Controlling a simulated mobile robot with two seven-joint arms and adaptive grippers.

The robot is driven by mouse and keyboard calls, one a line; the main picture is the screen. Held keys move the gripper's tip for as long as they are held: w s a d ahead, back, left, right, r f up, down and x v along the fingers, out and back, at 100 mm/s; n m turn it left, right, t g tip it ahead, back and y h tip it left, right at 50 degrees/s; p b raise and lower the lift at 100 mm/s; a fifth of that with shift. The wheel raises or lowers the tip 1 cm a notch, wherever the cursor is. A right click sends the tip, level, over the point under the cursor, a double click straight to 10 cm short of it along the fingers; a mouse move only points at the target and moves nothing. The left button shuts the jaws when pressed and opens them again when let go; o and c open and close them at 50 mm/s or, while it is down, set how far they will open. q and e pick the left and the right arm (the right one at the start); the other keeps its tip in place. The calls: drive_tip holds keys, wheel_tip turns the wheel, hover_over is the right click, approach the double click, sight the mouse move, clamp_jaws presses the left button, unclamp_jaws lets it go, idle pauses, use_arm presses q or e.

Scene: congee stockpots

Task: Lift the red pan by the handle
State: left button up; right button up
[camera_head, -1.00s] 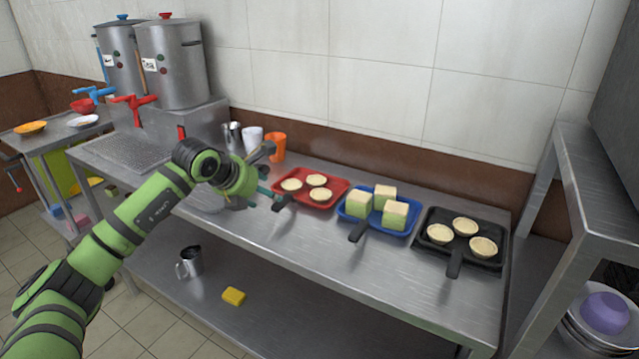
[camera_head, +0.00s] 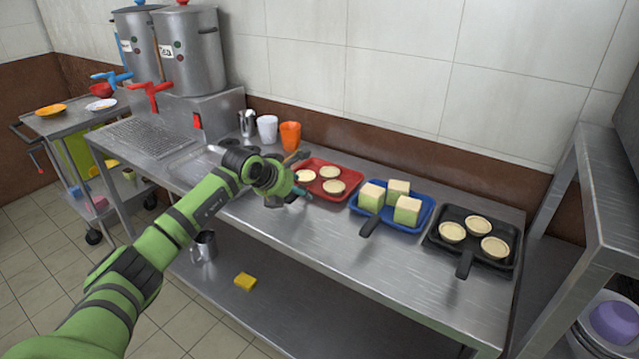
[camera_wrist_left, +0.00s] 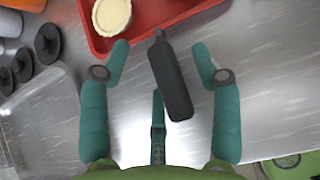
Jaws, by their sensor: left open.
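The red pan (camera_head: 346,172) lies flat on the steel counter and holds three round pale tarts (camera_head: 331,172). In the left wrist view the red pan (camera_wrist_left: 160,22) shows at the top, with one tart (camera_wrist_left: 112,16) in its corner. Its black handle (camera_wrist_left: 170,80) points down between the teal fingers of my left gripper (camera_wrist_left: 162,62). The fingers are apart, one on each side of the handle, with gaps showing. In the head view my left gripper (camera_head: 300,188) is beside the pan's left end and hides most of the handle. My right gripper is not in view.
A blue pan (camera_head: 428,222) with pale cubes and a black pan (camera_head: 503,262) with tarts stand to the right. Orange (camera_head: 290,136) and white (camera_head: 267,128) cups stand behind my gripper. The counter's front strip (camera_head: 350,260) is bare.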

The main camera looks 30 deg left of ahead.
use_arm(q)
clamp_jaws()
drive_tip(key=shift+r, duration=0.15)
